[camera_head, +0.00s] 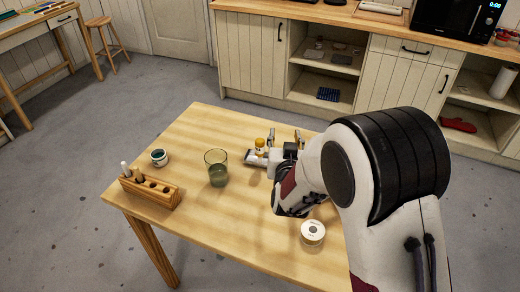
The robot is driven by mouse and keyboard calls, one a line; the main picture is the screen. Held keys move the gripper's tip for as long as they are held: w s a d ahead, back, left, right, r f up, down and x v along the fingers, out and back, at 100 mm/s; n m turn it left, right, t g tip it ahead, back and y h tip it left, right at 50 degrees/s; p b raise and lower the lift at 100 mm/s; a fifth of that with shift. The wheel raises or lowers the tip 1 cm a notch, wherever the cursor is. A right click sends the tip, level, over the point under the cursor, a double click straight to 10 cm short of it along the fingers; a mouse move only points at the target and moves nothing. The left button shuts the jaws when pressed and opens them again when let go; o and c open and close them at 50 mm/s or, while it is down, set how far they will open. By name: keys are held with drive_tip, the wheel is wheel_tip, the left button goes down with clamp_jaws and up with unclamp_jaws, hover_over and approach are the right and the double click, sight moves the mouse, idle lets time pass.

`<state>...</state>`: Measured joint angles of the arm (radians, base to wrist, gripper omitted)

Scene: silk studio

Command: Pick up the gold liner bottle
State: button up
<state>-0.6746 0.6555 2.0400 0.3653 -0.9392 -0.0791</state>
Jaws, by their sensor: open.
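A small bottle with a gold-yellow body (260,145), likely the gold liner bottle, stands upright near the back middle of the table. My gripper (262,148) is low over the table and open, with its fingers close around or beside this bottle. I cannot tell whether they touch it. My arm hides part of the table on the right. A wooden rack (150,195) at the left front holds small bottles, one with a white top (125,169) and one with a dark and tan top (138,175); its other holes look empty.
A glass (217,168) with greenish liquid stands left of my gripper. A small jar (159,157) with dark teal contents is behind the rack. The table's (235,225) front middle is clear.

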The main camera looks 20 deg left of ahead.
sight(260, 145)
drive_tip(key=s+a+f+n+t+y, duration=0.1)
drive_tip(key=s+a+f+t, duration=0.1)
drive_tip(key=a+f, duration=0.4)
drive_tip(key=shift+s+a+f, duration=0.35)
drive_tip(key=shift+s+f, duration=0.5)
drive_tip(key=shift+f, duration=0.15)
drive_tip(key=shift+w, duration=0.1)
drive_tip(key=shift+x, duration=1.25)
drive_tip(key=shift+x, duration=2.6)
drive_tip(key=shift+d+r, duration=0.1)
clamp_jaws()
